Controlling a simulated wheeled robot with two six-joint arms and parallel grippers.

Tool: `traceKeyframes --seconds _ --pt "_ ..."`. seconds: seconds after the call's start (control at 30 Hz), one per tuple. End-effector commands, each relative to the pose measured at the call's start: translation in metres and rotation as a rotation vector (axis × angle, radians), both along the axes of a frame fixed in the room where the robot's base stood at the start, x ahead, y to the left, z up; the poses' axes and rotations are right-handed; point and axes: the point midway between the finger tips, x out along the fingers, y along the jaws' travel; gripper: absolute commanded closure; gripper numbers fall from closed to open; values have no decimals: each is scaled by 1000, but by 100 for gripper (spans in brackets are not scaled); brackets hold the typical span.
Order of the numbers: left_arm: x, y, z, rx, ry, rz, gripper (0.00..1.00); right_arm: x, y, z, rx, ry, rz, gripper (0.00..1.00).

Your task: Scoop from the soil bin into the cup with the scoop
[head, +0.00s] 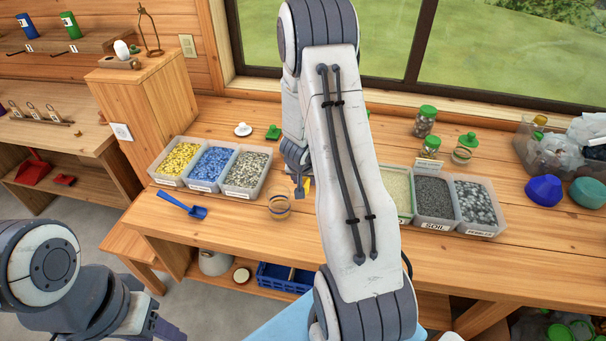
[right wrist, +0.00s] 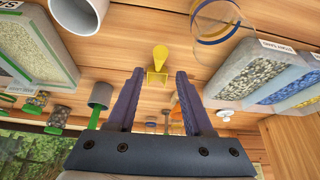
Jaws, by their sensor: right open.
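The soil bin (head: 434,227), labelled SOIL and filled with dark grains, stands in the right-hand row of bins. A clear glass cup (head: 279,207) stands near the table's front edge, and it also shows in the right wrist view (right wrist: 224,22). A yellow scoop (right wrist: 159,57) lies beyond and between my right fingertips; in the head view only a bit of yellow (head: 307,184) shows. A blue scoop (head: 182,204) lies in front of the left bins. My right gripper (head: 300,187) is open and empty, close to the cup. Of my left arm, dark parts show at lower left; its jaws are unclear.
Bins of yellow, blue and grey grains (head: 199,188) stand at left. A bin of pebbles (head: 480,226) stands beside the soil bin. Green-lidded jars (head: 425,121) stand behind, bowls (head: 544,190) at right. My right arm hides the table's middle. The front strip at left is mostly bare.

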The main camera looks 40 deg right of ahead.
Motion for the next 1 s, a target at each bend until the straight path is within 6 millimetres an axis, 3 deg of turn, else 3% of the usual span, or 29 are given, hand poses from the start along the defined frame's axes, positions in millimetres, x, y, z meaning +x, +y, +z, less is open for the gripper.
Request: traceKeyframes --seconds 0.63,0.67,0.7,0.8,1.0 --pt "0 0 -55 0 0 -3 50 23 -25 -75 0 0 -3 49" --pt "0 0 -54 1 1 -3 50 24 -26 -74 0 -2 -3 53" --pt "0 0 -51 0 0 -3 50 24 -26 -70 0 -1 -2 68" --pt "0 0 -51 0 0 -3 50 23 -25 -70 0 -1 -1 100" --pt "0 0 -48 0 0 -3 50 24 -25 -67 0 -1 -1 100"
